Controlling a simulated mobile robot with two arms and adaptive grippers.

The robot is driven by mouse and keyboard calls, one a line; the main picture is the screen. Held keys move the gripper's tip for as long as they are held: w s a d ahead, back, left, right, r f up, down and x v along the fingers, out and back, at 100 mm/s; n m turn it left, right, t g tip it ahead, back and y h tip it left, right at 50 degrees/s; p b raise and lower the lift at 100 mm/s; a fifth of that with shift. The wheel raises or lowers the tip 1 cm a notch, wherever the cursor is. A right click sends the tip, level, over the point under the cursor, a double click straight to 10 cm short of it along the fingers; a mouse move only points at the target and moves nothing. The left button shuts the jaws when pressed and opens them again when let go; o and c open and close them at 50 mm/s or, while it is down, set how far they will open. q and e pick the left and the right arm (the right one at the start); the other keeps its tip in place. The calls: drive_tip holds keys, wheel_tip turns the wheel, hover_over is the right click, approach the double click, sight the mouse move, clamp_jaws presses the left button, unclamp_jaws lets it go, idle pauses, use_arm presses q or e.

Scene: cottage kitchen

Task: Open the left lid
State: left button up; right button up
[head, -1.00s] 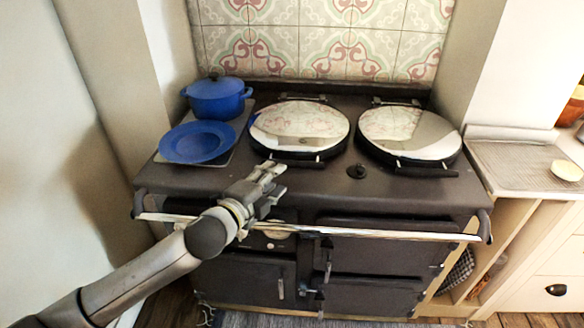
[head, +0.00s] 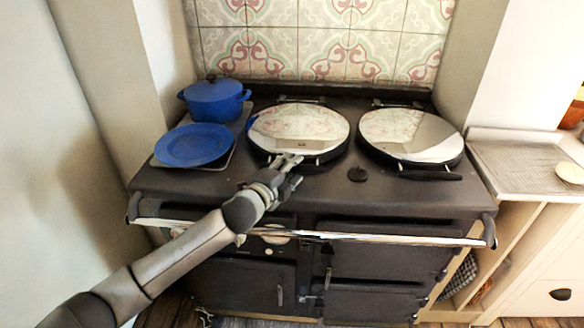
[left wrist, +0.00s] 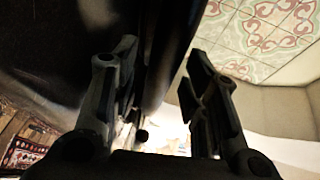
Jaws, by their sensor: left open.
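The left lid (head: 299,122) is a round, shiny metal cover, lying closed on the dark range cooker, with a dark handle along its front edge. My left gripper (head: 292,160) is open at the front edge of this lid, by its handle. The fingers overlap the handle in the head view, and I cannot tell whether they touch it. In the left wrist view, the two open fingers (left wrist: 160,85) flank a dark edge that runs between them. The right gripper is not in view.
The right lid (head: 409,133) lies closed beside it. A blue pot (head: 215,103) and a blue plate (head: 193,146) stand on the cooker's left side. A metal rail (head: 390,239) runs along the cooker's front.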

use_arm(q)
drive_tip(key=shift+w+d+f, duration=0.1)
drive_tip(key=shift+w+d, duration=0.1)
drive_tip(key=shift+w, duration=0.3)
drive_tip(key=shift+c, duration=0.3)
clamp_jaws()
